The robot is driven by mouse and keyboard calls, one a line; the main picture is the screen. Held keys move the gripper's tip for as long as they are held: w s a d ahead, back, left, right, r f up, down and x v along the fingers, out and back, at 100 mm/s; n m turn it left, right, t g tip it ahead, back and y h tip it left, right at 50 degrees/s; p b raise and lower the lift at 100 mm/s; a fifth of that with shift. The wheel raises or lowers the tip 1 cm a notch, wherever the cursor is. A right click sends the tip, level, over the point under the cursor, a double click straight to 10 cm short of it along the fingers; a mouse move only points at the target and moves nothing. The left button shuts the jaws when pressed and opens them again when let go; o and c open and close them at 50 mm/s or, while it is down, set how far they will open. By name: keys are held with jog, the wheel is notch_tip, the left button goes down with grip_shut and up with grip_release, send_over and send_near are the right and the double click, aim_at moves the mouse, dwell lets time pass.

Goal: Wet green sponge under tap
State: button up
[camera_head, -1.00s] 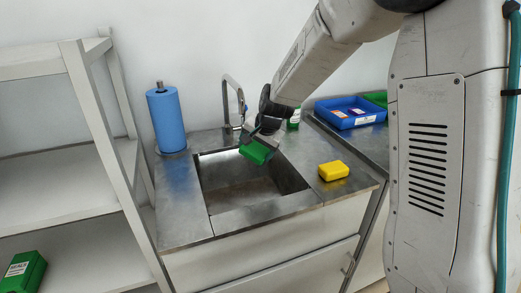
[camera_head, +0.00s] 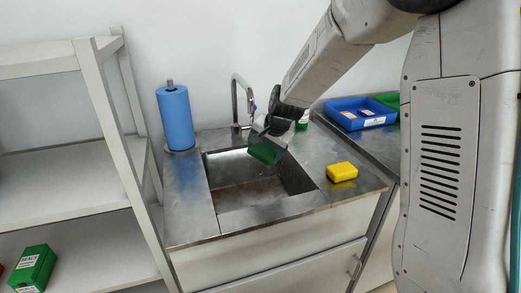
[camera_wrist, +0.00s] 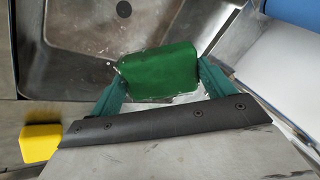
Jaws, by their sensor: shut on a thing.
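The green sponge (camera_head: 265,152) is held over the sink (camera_head: 240,190), near its back right side. My gripper (camera_head: 268,138) is shut on it. In the wrist view the green sponge (camera_wrist: 158,72) sits between the two teal fingers of my gripper (camera_wrist: 160,85), with the sink basin (camera_wrist: 80,45) and its drain behind it. The tap (camera_head: 236,100) rises at the back edge of the sink, just left of my gripper. Its spout end is close to my gripper, and I cannot tell whether the sponge is directly under it.
A yellow sponge (camera_head: 341,172) lies on the counter right of the sink. A blue paper roll (camera_head: 175,118) stands at the back left. A blue tray (camera_head: 360,113) sits at the right. A white shelf (camera_head: 70,170) stands left. A green bottle (camera_head: 302,121) is partly hidden behind my arm.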

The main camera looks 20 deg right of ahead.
jog(key=s+d, duration=0.1)
jog(key=s, duration=0.5)
jog(key=shift+s+d, duration=0.25)
dwell(1.1)
jog(key=s+d+r, duration=0.1)
jog(key=s+r, duration=0.3)
jog(key=s, duration=0.1)
dwell(0.5)
jog(key=shift+d, duration=0.1)
dwell(0.6)
